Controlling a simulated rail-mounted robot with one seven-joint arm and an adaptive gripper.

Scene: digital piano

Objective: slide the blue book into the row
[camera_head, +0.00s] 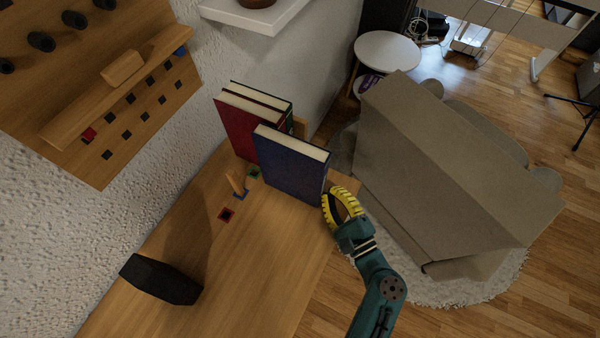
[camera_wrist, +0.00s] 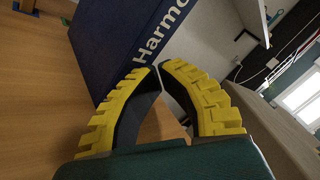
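The blue book (camera_head: 290,168) stands upright on the wooden surface, in front of the red book and offset to the right. In the wrist view the blue book (camera_wrist: 118,40) shows its spine with white lettering starting "Harmo". The red book (camera_head: 237,128) stands upright behind it with a green-edged book (camera_head: 292,106) alongside, together forming the row. My gripper (camera_head: 331,196) is at the right end of the blue book, near its spine. Its yellow fingertips (camera_wrist: 160,68) are brought together with nothing between them. I cannot tell whether they touch the spine.
A wooden bookend (camera_head: 300,128) shows partly behind the books. A wooden peg (camera_head: 235,184) and red (camera_head: 227,214) and green squares (camera_head: 254,173) lie left of the blue book. A black block (camera_head: 161,279) stands front left. The wooden surface (camera_head: 262,270) between is clear. A beige sofa (camera_head: 430,170) stands right.

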